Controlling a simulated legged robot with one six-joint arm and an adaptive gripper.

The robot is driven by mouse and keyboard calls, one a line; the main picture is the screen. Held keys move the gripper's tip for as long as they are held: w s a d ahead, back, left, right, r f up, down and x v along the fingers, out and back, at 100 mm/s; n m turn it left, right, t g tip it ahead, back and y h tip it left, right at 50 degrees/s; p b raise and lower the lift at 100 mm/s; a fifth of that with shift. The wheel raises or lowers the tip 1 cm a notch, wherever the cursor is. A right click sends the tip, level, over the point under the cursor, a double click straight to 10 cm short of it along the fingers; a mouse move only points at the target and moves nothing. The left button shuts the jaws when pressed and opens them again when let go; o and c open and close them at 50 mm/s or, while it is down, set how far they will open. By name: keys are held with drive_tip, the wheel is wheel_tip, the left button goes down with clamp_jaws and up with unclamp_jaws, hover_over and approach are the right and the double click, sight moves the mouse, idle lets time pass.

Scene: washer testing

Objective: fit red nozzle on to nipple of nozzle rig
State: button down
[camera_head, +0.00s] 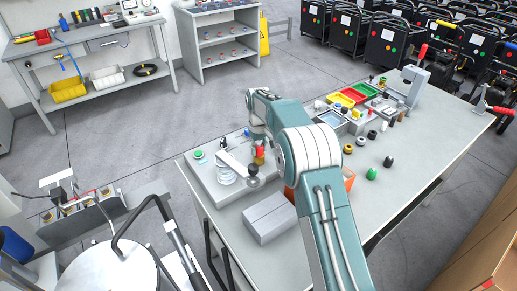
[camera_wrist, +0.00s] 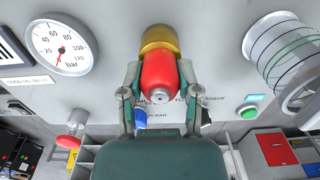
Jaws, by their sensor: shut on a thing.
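The red nozzle (camera_wrist: 158,76) sits between the two fingers of my gripper (camera_wrist: 159,83) in the wrist view, and the fingers are shut on its sides. Its small grey tip points toward the wrist camera. A brass-coloured round part (camera_wrist: 159,40) of the rig adjoins the nozzle's far end. I cannot tell whether the nozzle is seated on it or only touching, and the nipple is hidden. In the head view the red nozzle (camera_head: 259,150) is upright above the brass part (camera_head: 259,161), on the grey nozzle rig (camera_head: 205,182), partly behind my arm.
The rig carries a pressure gauge (camera_wrist: 60,45), a clear ribbed cylinder (camera_wrist: 292,60) and a green button (camera_wrist: 246,112). A grey box (camera_head: 269,217) lies near the table's front. Loose small parts and coloured bins (camera_head: 350,96) occupy the right side.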

drive_tip(key=shift+f, duration=0.15)
drive_tip(key=shift+c, duration=1.2)
unclamp_jaws()
